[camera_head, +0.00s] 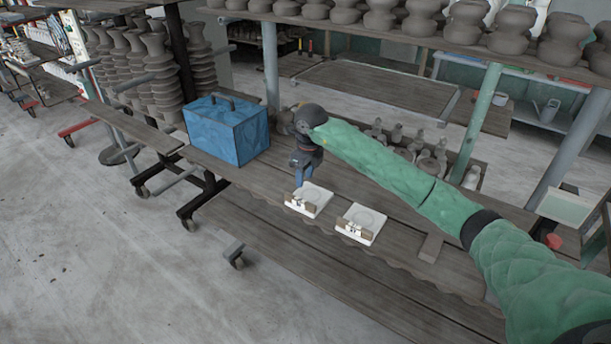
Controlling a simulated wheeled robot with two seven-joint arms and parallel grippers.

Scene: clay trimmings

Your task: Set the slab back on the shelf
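No single piece is clearly the slab. Two white, square, slab-like pieces with round recesses lie on the wooden shelf (400,262): a left one (316,197) and a right one (368,218). Each has small brown blocks at its front edge. My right arm reaches in from the right in a green sleeve. Its dark gripper (303,174) points down just behind the left white piece, with a narrow blue part at its lower end. Whether its fingers are open, or hold anything, is too small to tell. My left gripper is out of view.
A blue box with a handle (227,132) stands left of my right gripper. A small grey block (432,247) lies right of the white pieces. Several clay pots stand on the upper shelf (400,37) and behind my arm. A green post (474,125) rises behind my arm. Open floor lies left.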

